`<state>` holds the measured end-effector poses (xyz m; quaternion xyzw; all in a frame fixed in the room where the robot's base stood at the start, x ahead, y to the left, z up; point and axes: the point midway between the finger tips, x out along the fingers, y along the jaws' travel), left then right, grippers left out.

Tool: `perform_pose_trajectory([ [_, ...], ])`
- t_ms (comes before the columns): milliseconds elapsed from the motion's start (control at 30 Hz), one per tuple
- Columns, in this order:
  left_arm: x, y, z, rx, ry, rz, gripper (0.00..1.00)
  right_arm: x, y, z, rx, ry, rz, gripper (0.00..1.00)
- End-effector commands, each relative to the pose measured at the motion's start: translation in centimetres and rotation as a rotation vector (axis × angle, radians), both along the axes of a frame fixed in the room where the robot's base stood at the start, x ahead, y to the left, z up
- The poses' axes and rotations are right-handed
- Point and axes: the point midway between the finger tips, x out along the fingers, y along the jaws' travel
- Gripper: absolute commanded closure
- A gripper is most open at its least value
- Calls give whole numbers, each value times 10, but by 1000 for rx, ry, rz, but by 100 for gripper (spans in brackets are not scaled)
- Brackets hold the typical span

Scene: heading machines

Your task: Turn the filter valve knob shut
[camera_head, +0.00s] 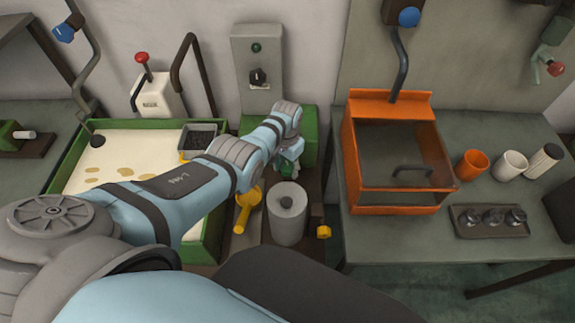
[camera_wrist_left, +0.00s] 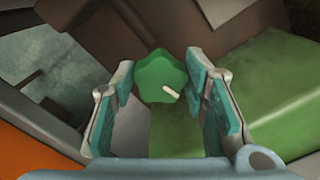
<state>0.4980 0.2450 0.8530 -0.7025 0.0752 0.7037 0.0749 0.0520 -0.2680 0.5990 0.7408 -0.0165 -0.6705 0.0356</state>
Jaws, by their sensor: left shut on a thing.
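The filter valve knob (camera_wrist_left: 158,78) is green, lobed, with a short white pointer mark toward its lower right in the left wrist view. It sits between the two teal-padded fingers of my left gripper (camera_wrist_left: 160,66), which is shut on it. In the head view my left arm reaches in from the left, and the left gripper (camera_head: 288,160) points down beside the green housing, behind the grey cylinder (camera_head: 288,222). The gripper mostly hides the knob there. My right gripper is not in view.
A yellow handle (camera_head: 246,208) and a yellow knob (camera_head: 323,232) flank the cylinder. A green-rimmed tank (camera_head: 212,240) of pale liquid is at left. An orange open-topped box (camera_head: 400,210) stands on the right table, with several cups beside it. A grey switch box (camera_head: 257,60) is behind.

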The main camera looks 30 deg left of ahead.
Motion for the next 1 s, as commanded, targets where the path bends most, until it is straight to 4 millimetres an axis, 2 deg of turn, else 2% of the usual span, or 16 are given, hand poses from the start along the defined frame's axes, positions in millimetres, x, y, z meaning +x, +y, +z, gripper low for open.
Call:
perform_pose_trajectory([
  [400,2,2,1,1,-2,-212,87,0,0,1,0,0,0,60],
  [967,2,2,1,3,-5,-244,87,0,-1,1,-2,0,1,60],
  [1000,2,2,1,3,-5,-244,55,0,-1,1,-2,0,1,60],
])
